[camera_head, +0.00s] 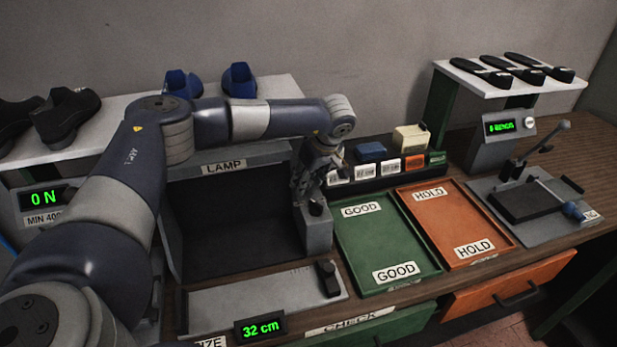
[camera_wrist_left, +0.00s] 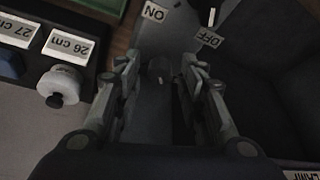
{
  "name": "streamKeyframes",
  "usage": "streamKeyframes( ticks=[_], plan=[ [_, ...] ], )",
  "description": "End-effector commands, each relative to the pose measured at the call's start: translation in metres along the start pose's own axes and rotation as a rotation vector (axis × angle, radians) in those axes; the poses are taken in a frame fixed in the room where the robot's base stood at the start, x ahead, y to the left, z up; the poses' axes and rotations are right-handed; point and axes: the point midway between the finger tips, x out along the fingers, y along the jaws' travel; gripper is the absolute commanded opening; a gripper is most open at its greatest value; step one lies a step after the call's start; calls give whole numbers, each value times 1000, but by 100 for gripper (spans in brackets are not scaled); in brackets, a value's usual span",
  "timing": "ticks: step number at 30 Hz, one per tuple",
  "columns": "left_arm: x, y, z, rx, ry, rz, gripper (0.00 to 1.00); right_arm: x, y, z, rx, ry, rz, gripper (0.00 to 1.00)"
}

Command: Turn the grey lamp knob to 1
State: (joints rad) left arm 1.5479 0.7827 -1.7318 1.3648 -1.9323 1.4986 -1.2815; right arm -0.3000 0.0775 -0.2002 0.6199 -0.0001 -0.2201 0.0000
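The lamp box (camera_head: 318,237) is a grey block at the right front of the dark booth labelled LAMP (camera_head: 224,167). A dark grey knob (camera_head: 316,208) sits on its top. My left gripper (camera_head: 307,190) is over the box, pointing down close to the knob. In the left wrist view its two fingers (camera_wrist_left: 162,85) are apart, with the knob (camera_wrist_left: 159,71) dimly visible in the gap. I cannot tell whether they touch it. An ON label (camera_wrist_left: 154,13) and an OFF label (camera_wrist_left: 209,38) lie beyond the fingertips. The knob's pointer is not clear. My right gripper is out of view.
A green GOOD tray (camera_head: 385,240) and an orange HOLD tray (camera_head: 453,222) lie right of the lamp box. A rack with size labels (camera_head: 378,170) stands behind them. A size gauge (camera_head: 265,305) reading 32 cm lies in front.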

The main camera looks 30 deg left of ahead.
Motion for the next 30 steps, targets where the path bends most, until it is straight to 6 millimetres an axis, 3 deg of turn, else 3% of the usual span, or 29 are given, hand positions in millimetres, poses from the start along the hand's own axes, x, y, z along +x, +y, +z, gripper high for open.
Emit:
streamKeyframes(
  ticks=[1,3,4,10,18,26,27,29,30],
  plan=[
    [0,0,0,0,0,0,19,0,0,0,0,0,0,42],
    [0,0,0,0,0,0,3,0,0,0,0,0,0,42],
    [0,0,0,0,0,0,0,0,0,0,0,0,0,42],
    [1,1,1,-22,-1,-9,0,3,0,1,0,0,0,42],
    [1,3,1,-190,-1,-78,0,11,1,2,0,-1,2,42],
    [0,2,0,-196,-1,-81,0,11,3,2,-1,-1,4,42],
    [0,2,0,-196,-1,-81,26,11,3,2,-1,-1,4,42],
    [0,2,0,-196,-1,-80,39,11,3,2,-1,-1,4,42],
    [0,2,0,-195,-1,-80,41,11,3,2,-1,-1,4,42]
  ],
)
